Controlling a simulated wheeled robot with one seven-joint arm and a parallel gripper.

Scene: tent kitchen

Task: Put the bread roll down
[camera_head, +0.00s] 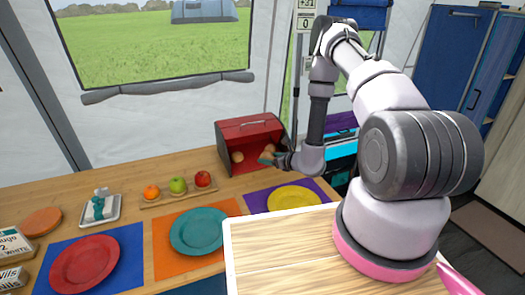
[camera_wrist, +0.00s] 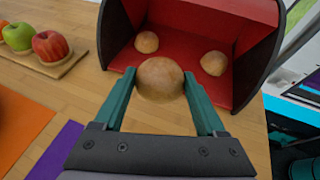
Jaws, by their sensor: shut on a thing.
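A round tan bread roll (camera_wrist: 160,79) sits between the teal fingers of my gripper (camera_wrist: 160,84) in the wrist view. My gripper is shut on it, at the open front of a red bread box (camera_head: 233,133). In the head view my gripper (camera_head: 268,159) reaches to the box opening from the right, and the held roll is small and partly hidden there. Two other rolls lie inside the box in the wrist view, one at the back left (camera_wrist: 147,42) and one at the right (camera_wrist: 214,63). I cannot tell whether the held roll touches the box floor.
A wooden board (camera_head: 150,203) with an orange, a green apple and a red apple is left of the box. A yellow plate (camera_head: 294,199) on a purple mat lies in front. A teal plate (camera_head: 198,231) and a red plate (camera_head: 85,263) lie further left.

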